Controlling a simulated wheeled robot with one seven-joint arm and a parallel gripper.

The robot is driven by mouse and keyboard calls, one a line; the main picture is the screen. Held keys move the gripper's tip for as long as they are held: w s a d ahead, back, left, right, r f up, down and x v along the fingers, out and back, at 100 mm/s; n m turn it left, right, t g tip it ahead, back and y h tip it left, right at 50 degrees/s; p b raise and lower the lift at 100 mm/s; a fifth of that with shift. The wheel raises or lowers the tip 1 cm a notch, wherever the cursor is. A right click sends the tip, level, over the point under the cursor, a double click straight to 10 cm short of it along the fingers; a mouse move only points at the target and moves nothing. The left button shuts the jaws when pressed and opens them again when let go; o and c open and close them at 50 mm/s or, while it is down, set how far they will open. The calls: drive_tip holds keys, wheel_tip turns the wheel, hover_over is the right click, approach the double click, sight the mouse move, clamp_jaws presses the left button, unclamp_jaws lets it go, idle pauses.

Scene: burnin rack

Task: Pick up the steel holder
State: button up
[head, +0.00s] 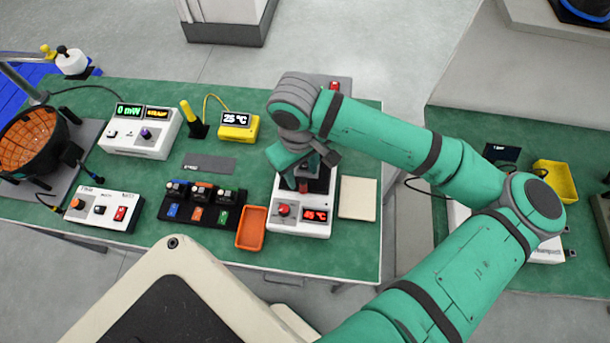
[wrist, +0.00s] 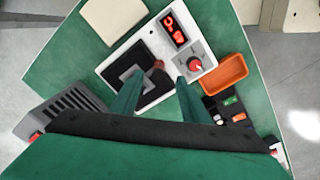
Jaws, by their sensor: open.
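A grey, square-edged metal piece, which looks like the steel holder (wrist: 131,76), lies on the black top of a white hotplate unit (wrist: 115,50). A small reddish-brown part (wrist: 158,65) shows at its edge. My gripper (wrist: 160,82) is open, with its two green fingers pointing down over the hotplate. One finger overlaps the holder in the wrist view; I cannot tell whether it touches. In the head view my gripper (head: 305,181) is above the same unit (head: 302,222), and my wrist hides most of the holder.
An orange tray (head: 251,228) and a black rack (head: 203,212) with colour-tagged pieces stand left of the hotplate. A pale square pad (head: 357,199) lies to its right. White instrument boxes (head: 140,131) and a yellow 25 °C meter (head: 238,127) stand farther left on the green bench (head: 150,243).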

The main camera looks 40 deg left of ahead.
sight(302, 181)
drive_tip(key=shift+w+f, duration=0.2)
drive_tip(key=shift+f, duration=3.55)
clamp_jaws()
